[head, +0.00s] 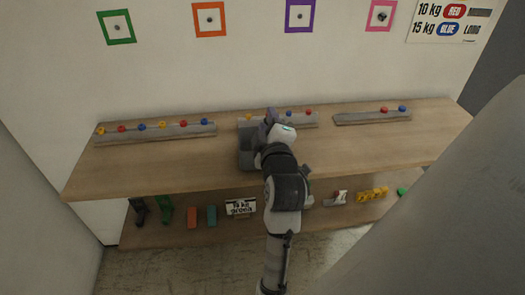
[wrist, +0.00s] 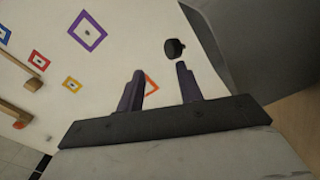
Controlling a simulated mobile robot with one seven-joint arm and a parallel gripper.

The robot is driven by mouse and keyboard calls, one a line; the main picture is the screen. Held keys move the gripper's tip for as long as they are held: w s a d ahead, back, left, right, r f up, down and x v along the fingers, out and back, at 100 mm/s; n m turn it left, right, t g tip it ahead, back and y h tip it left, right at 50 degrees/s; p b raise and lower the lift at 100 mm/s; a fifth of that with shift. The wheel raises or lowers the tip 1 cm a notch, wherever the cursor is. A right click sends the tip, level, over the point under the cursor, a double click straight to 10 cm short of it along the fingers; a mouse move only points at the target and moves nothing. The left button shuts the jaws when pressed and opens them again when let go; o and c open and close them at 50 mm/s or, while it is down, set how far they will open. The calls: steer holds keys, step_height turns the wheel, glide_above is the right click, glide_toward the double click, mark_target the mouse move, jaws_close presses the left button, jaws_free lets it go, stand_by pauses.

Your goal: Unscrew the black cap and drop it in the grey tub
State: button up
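My gripper (head: 268,122) is over the shelf top, close to the grey tub (head: 246,152), which my arm partly hides. In the wrist view, the two purple fingers of my gripper (wrist: 160,68) stand apart with nothing held between them. The black cap (wrist: 174,48) shows just past the tip of the right finger, clear of the grip. A large grey surface, apparently the tub (wrist: 240,40), fills the upper right. I cannot tell whether the cap touches the finger or is in the air. In the head view I cannot make out the cap.
The wooden shelf top (head: 370,150) has free room on the right. Grey rails with coloured knobs (head: 155,132) stand along its back. Coloured square frames (head: 210,19) are on the wall. Several small objects and a sign (head: 241,207) stand on the lower shelf.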

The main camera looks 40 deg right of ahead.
steer(key=shift+o, duration=0.9)
steer(key=p+v, duration=0.5)
steer(key=v, duration=0.2)
steer(key=shift+s, duration=0.25)
steer(key=shift+a, duration=0.1)
